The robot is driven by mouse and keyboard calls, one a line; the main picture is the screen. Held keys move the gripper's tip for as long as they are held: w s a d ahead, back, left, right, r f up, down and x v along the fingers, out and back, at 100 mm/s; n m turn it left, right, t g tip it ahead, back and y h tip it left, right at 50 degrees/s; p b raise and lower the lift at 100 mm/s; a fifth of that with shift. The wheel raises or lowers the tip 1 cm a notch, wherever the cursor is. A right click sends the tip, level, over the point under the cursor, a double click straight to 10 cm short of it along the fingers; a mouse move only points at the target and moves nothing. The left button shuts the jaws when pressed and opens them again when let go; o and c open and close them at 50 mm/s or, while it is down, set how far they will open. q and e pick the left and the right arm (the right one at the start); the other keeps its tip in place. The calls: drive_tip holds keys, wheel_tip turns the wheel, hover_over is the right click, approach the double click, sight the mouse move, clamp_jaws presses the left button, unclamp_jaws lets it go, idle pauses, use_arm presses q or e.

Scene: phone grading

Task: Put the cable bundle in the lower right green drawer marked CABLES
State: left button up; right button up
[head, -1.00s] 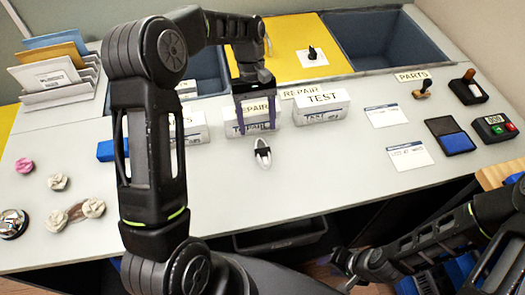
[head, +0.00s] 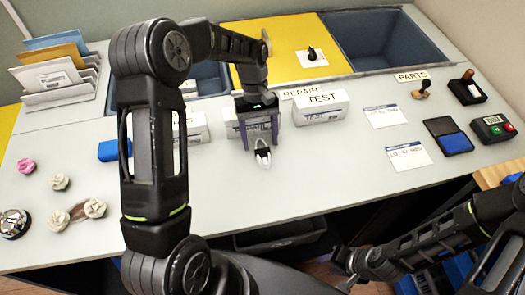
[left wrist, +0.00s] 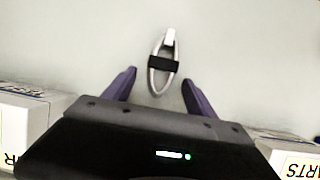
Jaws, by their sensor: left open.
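The cable bundle (head: 263,157) is a small white loop with a black band, lying on the grey desk. In the left wrist view the cable bundle (left wrist: 155,80) lies ahead of and between the purple fingertips. My left gripper (head: 261,142) is open just behind the bundle, its fingers pointing down toward it; it also shows in the left wrist view (left wrist: 158,85). I cannot tell whether it touches the bundle. My right gripper (head: 350,268) is low at the front, below the desk edge, its jaws unclear. No green drawer marked CABLES can be made out.
White boxes, one marked TEST (head: 321,107), stand close beside and behind my left gripper. Blue-grey bins (head: 385,40) and a yellow mat (head: 290,40) lie at the back. Cards, a stamp and a blue pad (head: 449,137) are at right.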

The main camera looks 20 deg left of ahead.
sight(260, 141)
use_arm(q)
drive_tip(key=shift+c, duration=0.5)
clamp_jaws()
wheel_tip(260, 141, up, 10)
idle(0.6)
idle(0.5)
